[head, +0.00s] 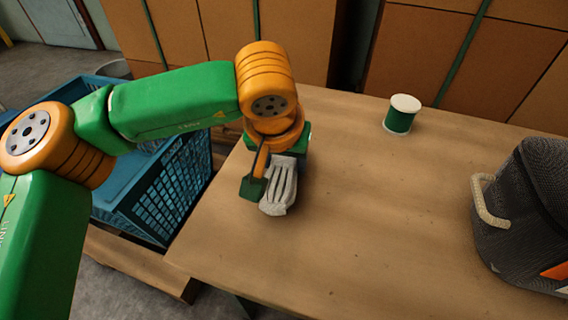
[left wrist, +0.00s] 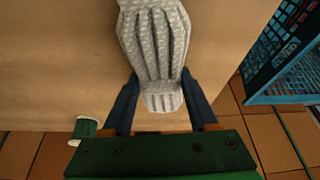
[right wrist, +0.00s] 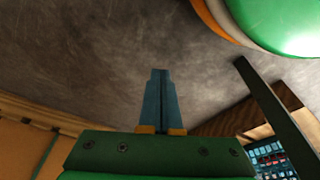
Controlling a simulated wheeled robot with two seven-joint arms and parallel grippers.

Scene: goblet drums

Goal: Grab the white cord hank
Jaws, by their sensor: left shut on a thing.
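The white cord hank (head: 280,188) is a grey-white bundle of strands near the left edge of the wooden table. It also shows in the left wrist view (left wrist: 154,42), with a narrowed waist and a flared end. My left gripper (left wrist: 160,80) has one finger on each side of the waist and is shut on it. In the head view my left arm covers the hank's far end. I cannot tell whether the hank touches the tabletop. My right gripper (right wrist: 160,74) has its fingers together, empty, in the right wrist view; it is outside the head view.
A green spool (head: 400,115) with white ends stands at the table's back. A dark grey woven bag (head: 525,210) with a rope handle fills the right side. A blue crate (head: 170,200) sits left of the table, below its top. The middle of the table (head: 360,210) is clear.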

